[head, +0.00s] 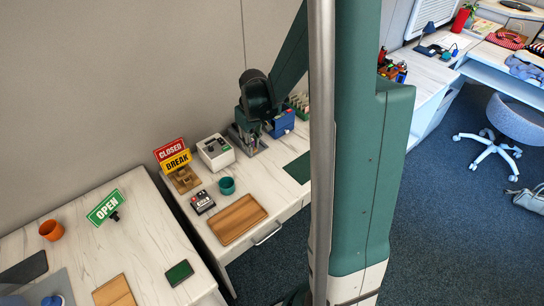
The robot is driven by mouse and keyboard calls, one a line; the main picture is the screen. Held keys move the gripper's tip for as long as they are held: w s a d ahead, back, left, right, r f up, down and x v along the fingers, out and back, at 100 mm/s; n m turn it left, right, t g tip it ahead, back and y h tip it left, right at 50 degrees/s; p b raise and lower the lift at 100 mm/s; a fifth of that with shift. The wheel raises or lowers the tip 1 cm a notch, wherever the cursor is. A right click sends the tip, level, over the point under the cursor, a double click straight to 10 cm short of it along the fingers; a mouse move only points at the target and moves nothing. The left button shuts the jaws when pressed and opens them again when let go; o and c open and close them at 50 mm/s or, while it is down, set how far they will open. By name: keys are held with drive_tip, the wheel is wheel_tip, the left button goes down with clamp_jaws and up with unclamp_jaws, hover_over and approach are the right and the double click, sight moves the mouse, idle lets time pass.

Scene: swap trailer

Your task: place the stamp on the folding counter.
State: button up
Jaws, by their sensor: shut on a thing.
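My gripper (252,138) is low over the back of the white marbled desk (270,185), beside a blue box. Its fingers are small and partly covered by the dark wrist in this view. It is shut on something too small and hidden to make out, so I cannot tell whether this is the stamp. No stamp shows clearly anywhere else. A second marbled surface (140,245) stands at the lower left. I cannot tell which surface is the folding counter.
The desk holds a white machine (216,152), CLOSED and BREAK signs (173,157), a teal cup (227,186), a black device (203,202), a wooden board (237,219) and the blue box (283,123).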

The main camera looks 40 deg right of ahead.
drive_tip(key=shift+s+d+f, duration=0.15)
drive_tip(key=shift+s+d, duration=0.35)
drive_tip(key=shift+s, duration=0.05)
drive_tip(key=shift+s+d+f, duration=0.15)
drive_tip(key=shift+s+d, duration=0.35)
drive_tip(key=shift+f, duration=0.1)
drive_tip(key=b, duration=0.1)
hover_over(260, 168)
drive_tip(key=shift+s+f, duration=0.2)
drive_tip(key=shift+f, duration=2.85)
drive_tip(key=shift+f+b, duration=0.6)
drive_tip(key=shift+f, duration=1.25)
drive_tip(key=shift+f, duration=0.15)
drive_tip(key=o, duration=0.9)
